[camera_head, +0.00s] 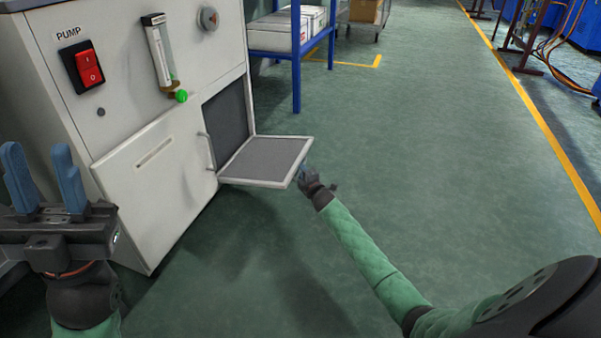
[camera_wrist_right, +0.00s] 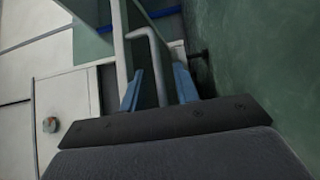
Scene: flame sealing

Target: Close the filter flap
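The filter flap (camera_head: 268,158) is a grey panel in a white frame. It stands open, sticking out from the dark square opening (camera_head: 226,120) low in the white pump cabinet (camera_head: 150,185). My right gripper (camera_head: 303,172) is at the flap's outer right edge. In the right wrist view its two blue fingers (camera_wrist_right: 158,90) are apart, with a bent pale handle bar (camera_wrist_right: 152,42) running down between them. I cannot tell whether either finger touches it. My left gripper (camera_head: 44,180) is open and empty in front of the cabinet, at the left.
The cabinet front carries a red pump switch (camera_head: 84,66), a flow meter with a green knob (camera_head: 160,55) and a round dial (camera_head: 208,18). A blue shelf (camera_head: 296,60) stands behind. The green floor right of the flap is clear.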

